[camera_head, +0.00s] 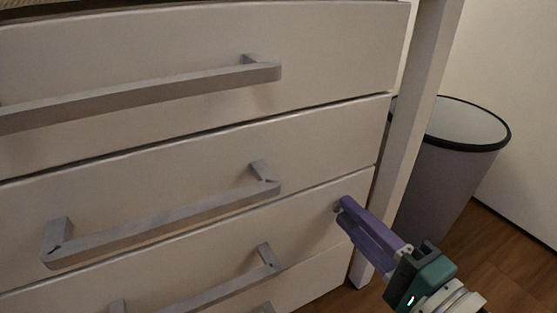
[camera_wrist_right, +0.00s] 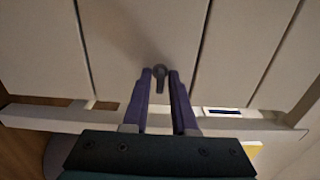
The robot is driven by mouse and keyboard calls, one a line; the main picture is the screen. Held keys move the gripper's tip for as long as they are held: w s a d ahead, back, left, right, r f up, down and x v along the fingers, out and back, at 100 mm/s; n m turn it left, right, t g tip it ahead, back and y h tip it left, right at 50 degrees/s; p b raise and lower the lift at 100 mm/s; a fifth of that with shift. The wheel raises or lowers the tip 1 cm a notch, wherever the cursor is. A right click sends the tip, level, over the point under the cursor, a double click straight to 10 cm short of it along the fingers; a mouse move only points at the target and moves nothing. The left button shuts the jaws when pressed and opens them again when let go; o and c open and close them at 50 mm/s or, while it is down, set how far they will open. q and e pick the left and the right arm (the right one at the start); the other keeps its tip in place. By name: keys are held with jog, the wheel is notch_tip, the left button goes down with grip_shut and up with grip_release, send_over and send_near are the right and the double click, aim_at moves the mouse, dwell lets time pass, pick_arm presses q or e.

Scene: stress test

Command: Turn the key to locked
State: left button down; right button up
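The key (camera_wrist_right: 160,73) is a small grey piece with a rounded head and a narrow part pointing down in the right wrist view. It sits on the pale drawer front (camera_head: 318,222), near its right edge in the head view. My right gripper (camera_wrist_right: 161,78) has two purple fingers, one on each side of the key, with a gap between them; contact with the key cannot be made out. In the head view the right gripper (camera_head: 345,206) reaches the drawer front from the lower right, and its fingers hide most of the key. My left gripper is not in view.
Grey bar handles (camera_head: 160,222) stick out from the drawers, left of my right gripper. A pale upright post (camera_head: 418,105) stands close on the right. A grey bin (camera_head: 445,175) with a dark rim stands behind it on the wooden floor (camera_head: 490,245).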

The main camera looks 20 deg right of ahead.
jog(key=shift+o, duration=1)
jog(key=shift+s, duration=0.2)
jog(key=s+p, duration=0.3)
jog(key=s, duration=0.6)
jog(key=shift+s+d, duration=0.3)
jog(key=shift+d, duration=0.1)
jog(key=shift+r, duration=0.1)
